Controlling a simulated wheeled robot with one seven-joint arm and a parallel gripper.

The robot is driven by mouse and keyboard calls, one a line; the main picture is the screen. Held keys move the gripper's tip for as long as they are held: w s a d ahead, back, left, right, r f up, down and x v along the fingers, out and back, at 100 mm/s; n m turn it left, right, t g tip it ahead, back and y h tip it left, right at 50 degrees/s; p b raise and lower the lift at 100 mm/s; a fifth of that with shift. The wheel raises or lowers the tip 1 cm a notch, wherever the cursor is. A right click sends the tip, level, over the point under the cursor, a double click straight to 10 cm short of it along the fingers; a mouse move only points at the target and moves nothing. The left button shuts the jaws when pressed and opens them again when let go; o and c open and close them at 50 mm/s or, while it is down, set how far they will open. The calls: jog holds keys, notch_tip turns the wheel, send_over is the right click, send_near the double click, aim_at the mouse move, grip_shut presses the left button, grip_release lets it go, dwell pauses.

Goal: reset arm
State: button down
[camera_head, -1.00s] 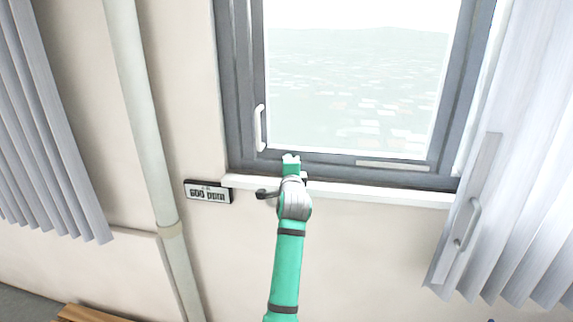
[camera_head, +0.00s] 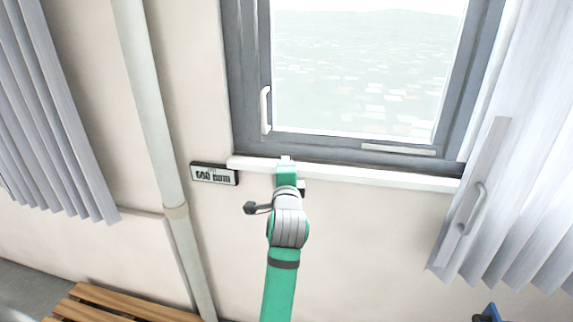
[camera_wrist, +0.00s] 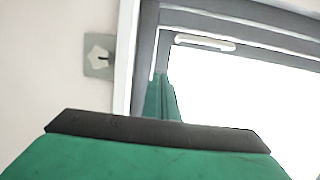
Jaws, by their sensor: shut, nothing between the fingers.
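My arm is green with a grey wrist joint and reaches up the middle of the head view. My gripper (camera_head: 286,161) is at its far end, over the white window sill (camera_head: 390,178) in the picture. Its fingers are together and nothing shows between them. In the wrist view my gripper (camera_wrist: 161,80) points toward the corner of the grey window frame. I cannot tell how far it is from the frame.
The grey-framed window (camera_head: 345,148) has a white handle (camera_head: 265,110). A small display (camera_head: 214,174) hangs left of the sill. A pipe (camera_head: 150,110) and blinds (camera_head: 50,120) stand left, more blinds (camera_head: 530,150) right. A wooden slatted bench (camera_head: 130,300) is at lower left.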

jog(key=s+d+f+n, duration=0.2)
jog(key=s+f, duration=0.3)
jog(key=f, duration=0.4)
jog(key=s+d+f+n+g+h, duration=0.1)
jog(key=s+d+f+n, duration=0.1)
jog(key=s+f, duration=0.45)
jog(key=s+d+f+n, duration=0.2)
jog(key=s+f, duration=0.1)
jog(key=f, duration=0.7)
jog(key=s+d+f+n, duration=0.1)
jog(key=s+f+n, duration=0.1)
jog(key=s+f, duration=0.45)
jog(key=s+f+n, duration=0.2)
jog(key=s+f, duration=0.1)
jog(key=s, duration=0.7)
jog(key=s+r+n+g, duration=0.1)
jog(key=s+n, duration=0.6)
jog(key=s, duration=2.1)
jog(key=shift+s+a+g+h, duration=0.15)
jog(key=shift+a+g+h, duration=0.15)
jog(key=shift+a+h, duration=0.1)
